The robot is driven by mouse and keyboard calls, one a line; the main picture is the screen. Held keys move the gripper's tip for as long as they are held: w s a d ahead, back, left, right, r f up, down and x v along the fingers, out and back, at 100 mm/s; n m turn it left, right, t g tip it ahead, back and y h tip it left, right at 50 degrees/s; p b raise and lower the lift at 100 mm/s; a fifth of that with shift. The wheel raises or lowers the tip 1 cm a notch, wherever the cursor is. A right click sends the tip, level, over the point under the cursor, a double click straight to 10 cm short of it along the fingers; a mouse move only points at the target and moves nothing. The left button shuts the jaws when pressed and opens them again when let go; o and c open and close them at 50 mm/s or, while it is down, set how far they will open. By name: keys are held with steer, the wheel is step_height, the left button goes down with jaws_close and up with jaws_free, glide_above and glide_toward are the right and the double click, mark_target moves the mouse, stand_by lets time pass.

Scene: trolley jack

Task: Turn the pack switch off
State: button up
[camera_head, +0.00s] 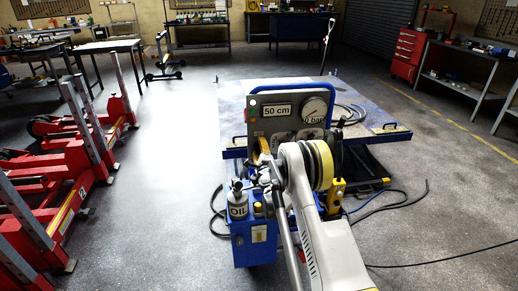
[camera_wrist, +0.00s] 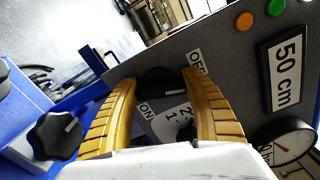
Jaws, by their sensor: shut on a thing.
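The pack switch (camera_wrist: 155,78) is a black rotary knob on the grey panel, between an OFF label (camera_wrist: 196,62) and an ON label (camera_wrist: 146,110) in the wrist view. A short white mark shows on its lower right edge; which label it points to is unclear. My gripper (camera_wrist: 158,84) has its two yellow ribbed fingers on either side of the knob, shut on it. In the head view, the gripper (camera_head: 262,152) is at the lower left of the panel (camera_head: 270,127), and my arm hides the switch.
Another black knob (camera_wrist: 56,135) sits on blue metal left of my fingers. A 50 cm sign (camera_wrist: 287,75), a round gauge (camera_wrist: 291,148) and green and orange lamps are right. An OIL bottle (camera_head: 238,201) stands below the panel. Red lift equipment (camera_head: 62,209) is at left.

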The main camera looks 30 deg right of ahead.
steer(key=shift+n, duration=1.6)
steer(key=o, duration=1.2)
steer(key=v, duration=0.7)
steer(key=shift+s+a, duration=0.1)
steer(key=shift+s, duration=0.15)
